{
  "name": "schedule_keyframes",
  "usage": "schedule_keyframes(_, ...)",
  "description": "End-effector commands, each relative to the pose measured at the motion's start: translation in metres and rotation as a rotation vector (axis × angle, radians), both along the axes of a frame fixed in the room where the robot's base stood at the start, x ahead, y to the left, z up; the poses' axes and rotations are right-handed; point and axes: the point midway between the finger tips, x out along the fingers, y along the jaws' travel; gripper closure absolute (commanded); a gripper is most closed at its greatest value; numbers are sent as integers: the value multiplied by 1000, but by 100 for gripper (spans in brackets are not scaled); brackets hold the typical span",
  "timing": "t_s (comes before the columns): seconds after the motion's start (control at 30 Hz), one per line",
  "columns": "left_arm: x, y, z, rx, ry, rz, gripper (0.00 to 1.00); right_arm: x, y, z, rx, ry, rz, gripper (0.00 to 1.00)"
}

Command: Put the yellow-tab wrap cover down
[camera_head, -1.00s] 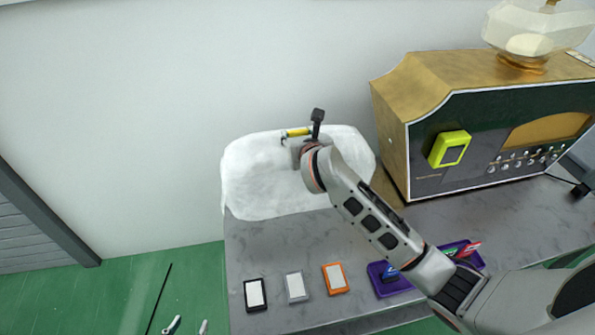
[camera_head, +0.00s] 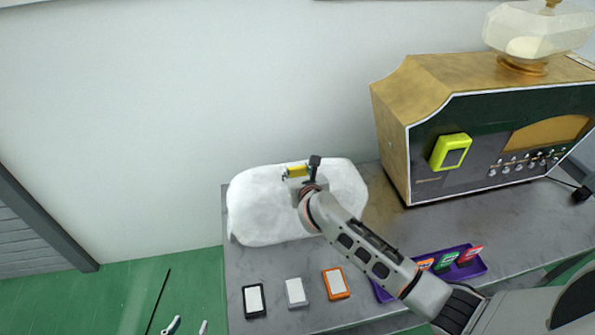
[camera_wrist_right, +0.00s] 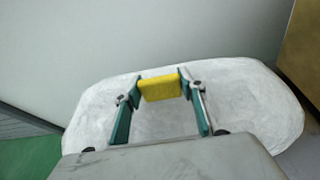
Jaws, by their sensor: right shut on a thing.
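The white wrap cover (camera_head: 262,205) is a puffy, rounded sheet over the back left of the grey counter. It also shows in the right wrist view (camera_wrist_right: 255,110). Its yellow tab (camera_wrist_right: 160,88) is between the two fingers of my right gripper (camera_head: 296,172), which is shut on it at the cover's far edge. I cannot tell whether the whole underside rests on the counter. My left gripper (camera_head: 187,326) shows only as two separate fingertips at the bottom left, empty over the green floor.
Black (camera_head: 255,300), white (camera_head: 296,292) and orange (camera_head: 336,283) cases lie along the counter's front. A purple tray (camera_head: 473,268) holds coloured cards. A gold-and-green machine (camera_head: 410,110) with a lime device (camera_head: 451,152) stands right. A wall (camera_head: 130,120) is behind.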

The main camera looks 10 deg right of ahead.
Motion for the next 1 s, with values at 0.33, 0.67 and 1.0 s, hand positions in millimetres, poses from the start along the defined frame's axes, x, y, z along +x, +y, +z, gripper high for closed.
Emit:
schedule_keyframes(0.33,0,0,-2,1,1,-1,60,0,0,-2,0,0,0,43)
schedule_keyframes(0.67,-1,0,-3,2,5,-1,60,0,0,0,-1,0,0,43)
schedule_keyframes(1.0,-2,1,1,3,8,0,60,-39,0,17,0,0,1,43)
